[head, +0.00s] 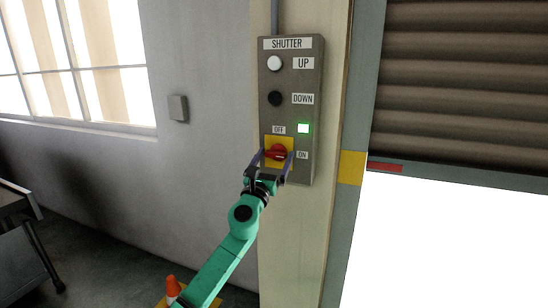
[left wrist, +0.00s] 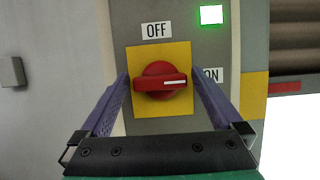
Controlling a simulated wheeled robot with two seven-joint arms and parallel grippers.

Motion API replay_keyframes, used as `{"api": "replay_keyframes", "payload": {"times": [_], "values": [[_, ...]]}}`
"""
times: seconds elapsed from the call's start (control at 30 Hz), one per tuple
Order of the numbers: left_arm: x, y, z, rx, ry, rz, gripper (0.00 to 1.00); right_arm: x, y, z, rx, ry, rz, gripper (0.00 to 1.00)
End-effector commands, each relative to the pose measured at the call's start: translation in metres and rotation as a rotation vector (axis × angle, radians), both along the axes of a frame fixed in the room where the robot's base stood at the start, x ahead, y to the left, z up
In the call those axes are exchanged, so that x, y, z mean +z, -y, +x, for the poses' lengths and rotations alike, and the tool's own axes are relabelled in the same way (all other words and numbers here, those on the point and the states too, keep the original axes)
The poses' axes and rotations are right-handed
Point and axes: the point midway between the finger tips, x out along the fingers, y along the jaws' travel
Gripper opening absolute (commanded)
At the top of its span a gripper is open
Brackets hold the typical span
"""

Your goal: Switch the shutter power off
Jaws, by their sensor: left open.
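The shutter control box (head: 312,120) is mounted on a pale post. Its red rotary power switch (head: 278,152) sits on a yellow plate, and the switch also shows in the left wrist view (left wrist: 160,82). The white mark on its handle points right, toward the ON label (left wrist: 212,75). The OFF label (left wrist: 156,30) is above the plate. The green lamp (head: 303,128) is lit. My left gripper (head: 275,160) is open, with its purple fingers on either side of the switch. I cannot tell whether they touch it. My right gripper is not in view.
A white UP button (head: 274,63) and a black DOWN button (head: 275,99) are above the switch. The roller shutter (head: 460,90) is partly raised at the right.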

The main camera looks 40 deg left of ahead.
Motion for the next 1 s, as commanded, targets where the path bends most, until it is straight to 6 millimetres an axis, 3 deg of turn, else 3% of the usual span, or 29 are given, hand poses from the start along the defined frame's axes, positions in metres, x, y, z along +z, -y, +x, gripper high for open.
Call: {"api": "replay_keyframes", "payload": {"times": [0.13, 0.17, 0.33, 0.37, 0.67, 1.0], "values": [[0.000, 0.000, 0.000, 0.000, 0.000, 0.000, 1.00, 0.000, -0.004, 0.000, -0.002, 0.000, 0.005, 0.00], [-0.001, 0.000, 0.000, 0.000, -0.001, 0.000, 0.92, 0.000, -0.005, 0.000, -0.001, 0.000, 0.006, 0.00], [-0.001, 0.000, 0.000, 0.000, -0.001, 0.000, 0.27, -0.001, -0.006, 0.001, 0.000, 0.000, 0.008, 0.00], [-0.001, 0.000, 0.000, 0.000, -0.001, 0.000, 0.24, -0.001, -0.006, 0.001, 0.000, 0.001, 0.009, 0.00], [0.000, 0.000, 0.000, 0.002, 0.010, -0.033, 0.24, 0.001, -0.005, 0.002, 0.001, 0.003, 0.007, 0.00], [0.000, 0.001, 0.000, 0.000, 0.075, -0.220, 0.24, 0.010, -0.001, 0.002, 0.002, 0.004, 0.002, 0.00]]}}
